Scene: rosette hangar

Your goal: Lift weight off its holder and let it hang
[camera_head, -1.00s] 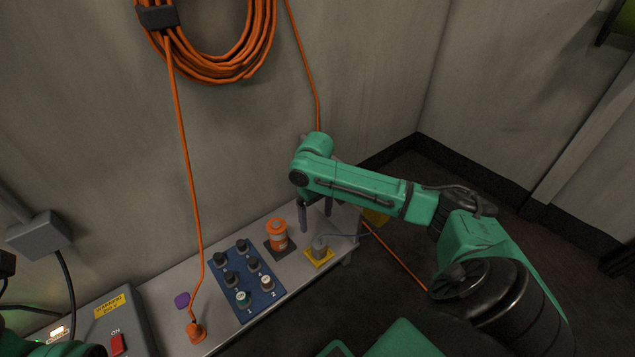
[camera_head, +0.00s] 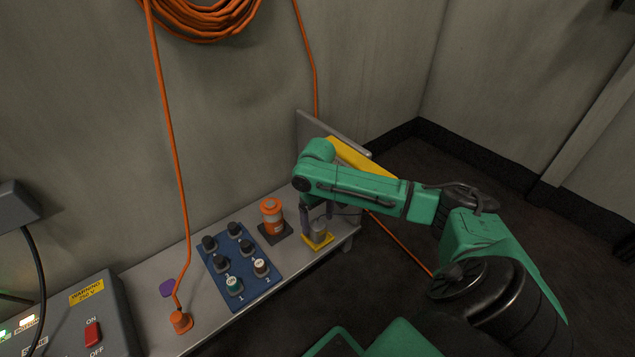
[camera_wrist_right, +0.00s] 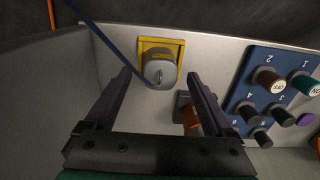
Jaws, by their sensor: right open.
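The weight (camera_head: 319,228) is a small grey cylinder standing on its yellow square holder (camera_head: 317,246) near the right end of the bench. In the right wrist view the weight (camera_wrist_right: 161,66) shows a small loop on its top, and the yellow holder (camera_wrist_right: 150,42) frames it. A thin bluish cord (camera_wrist_right: 98,32) runs to the weight. My right gripper (camera_head: 316,213) is above and close to the weight. In the wrist view its fingers are open on either side of the weight, apart from it, with nothing held. My left gripper is out of view.
An orange canister (camera_head: 272,213) stands on a dark pad left of the weight. A blue panel with several knobs (camera_head: 239,262) lies further left. An orange cord plug (camera_head: 181,321) and a grey switch box (camera_head: 85,318) follow. A wall stands behind the bench (camera_head: 214,312).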

